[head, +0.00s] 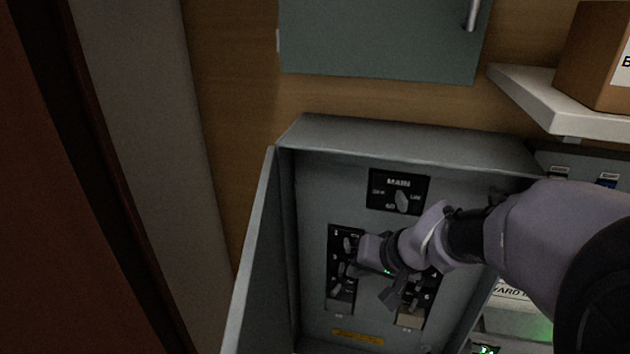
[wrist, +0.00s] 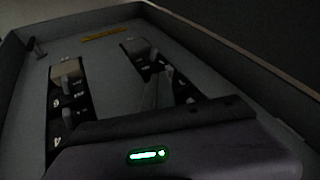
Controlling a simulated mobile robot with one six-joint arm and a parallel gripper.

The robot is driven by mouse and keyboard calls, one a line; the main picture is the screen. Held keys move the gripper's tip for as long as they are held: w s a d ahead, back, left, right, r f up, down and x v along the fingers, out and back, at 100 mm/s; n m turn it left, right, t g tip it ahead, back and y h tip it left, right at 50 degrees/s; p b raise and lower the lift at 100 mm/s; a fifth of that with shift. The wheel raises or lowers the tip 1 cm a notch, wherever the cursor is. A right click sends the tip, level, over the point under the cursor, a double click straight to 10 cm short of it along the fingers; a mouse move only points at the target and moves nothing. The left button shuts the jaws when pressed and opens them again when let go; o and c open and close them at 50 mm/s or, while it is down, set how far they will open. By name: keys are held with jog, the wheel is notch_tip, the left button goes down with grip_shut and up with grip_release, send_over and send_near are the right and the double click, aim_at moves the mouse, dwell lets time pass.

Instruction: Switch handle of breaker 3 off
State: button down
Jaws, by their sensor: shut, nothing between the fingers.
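The handle of breaker 3 (head: 340,268) is the middle grey lever in the left breaker column of the open panel in the head view. Its printed labels are too small to read, so I cannot tell its setting. My gripper (head: 388,300) is shut and empty, with its fingers pointing down between the two breaker columns, to the right of and below that handle. In the wrist view the panel appears upside down. There my gripper (wrist: 158,76) lies beside the right-hand column, and its body hides part of that column. I cannot tell whether the fingertips touch anything.
The main switch (head: 401,201) sits above the columns. Breaker 1's handle (head: 348,244) and breaker 5's handle (head: 338,289) flank handle 3 closely. The panel box's left wall (head: 258,250) and top edge (head: 410,140) stand out around them. A shelf (head: 560,105) projects at upper right.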

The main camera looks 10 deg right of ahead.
jog(key=shift+w+a+f, duration=0.25)
jog(key=shift+w+f, duration=0.05)
jog(key=shift+f, duration=0.2)
jog(key=shift+w+a+b, duration=0.1)
jog(key=shift+a+b, duration=0.35)
jog(key=shift+b, duration=0.1)
jog(key=shift+w+d+b, duration=0.2)
jog(key=shift+d+b, duration=0.1)
jog(key=shift+d, duration=0.45)
